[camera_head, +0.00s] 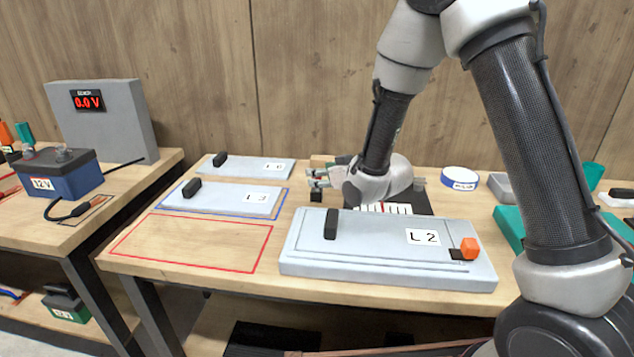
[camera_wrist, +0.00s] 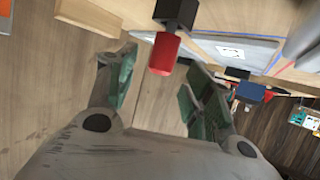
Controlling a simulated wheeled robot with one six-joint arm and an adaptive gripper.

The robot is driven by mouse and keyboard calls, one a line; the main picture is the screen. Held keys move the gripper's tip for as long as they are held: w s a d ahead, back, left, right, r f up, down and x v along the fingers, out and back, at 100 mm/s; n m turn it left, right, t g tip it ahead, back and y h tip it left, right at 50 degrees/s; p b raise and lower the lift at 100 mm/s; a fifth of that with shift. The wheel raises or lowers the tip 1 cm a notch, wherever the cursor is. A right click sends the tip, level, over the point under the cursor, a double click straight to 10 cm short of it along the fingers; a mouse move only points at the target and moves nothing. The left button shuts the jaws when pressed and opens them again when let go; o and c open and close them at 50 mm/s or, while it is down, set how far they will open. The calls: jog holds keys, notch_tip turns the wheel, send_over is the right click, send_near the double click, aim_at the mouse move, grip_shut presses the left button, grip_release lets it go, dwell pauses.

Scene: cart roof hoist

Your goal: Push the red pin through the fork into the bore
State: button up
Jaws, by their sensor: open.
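The red pin (camera_wrist: 163,54) shows in the wrist view as a short red cylinder reaching out of a black block (camera_wrist: 176,12). My gripper (camera_wrist: 160,72) is open, with one green-padded finger on each side of the pin's free end. I cannot tell whether either finger touches it. In the head view my gripper (camera_head: 312,179) points left, low over the back middle of the bench, above a small black block (camera_head: 316,195). The pin is not discernible there. I cannot make out the fork or the bore in either view.
A grey panel marked L2 (camera_head: 370,232) with an orange block (camera_head: 469,246) lies at the front. Panels L3 (camera_head: 232,201) and L6 (camera_head: 248,165) lie to the left, near an empty red outline (camera_head: 190,242). A blue-and-white roll (camera_head: 460,179) and teal item (camera_head: 510,228) are at right.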

jog(key=x, duration=0.3)
jog(key=shift+w+a+f, duration=0.1)
jog(key=shift+w, duration=0.05)
jog(key=c, duration=1.1)
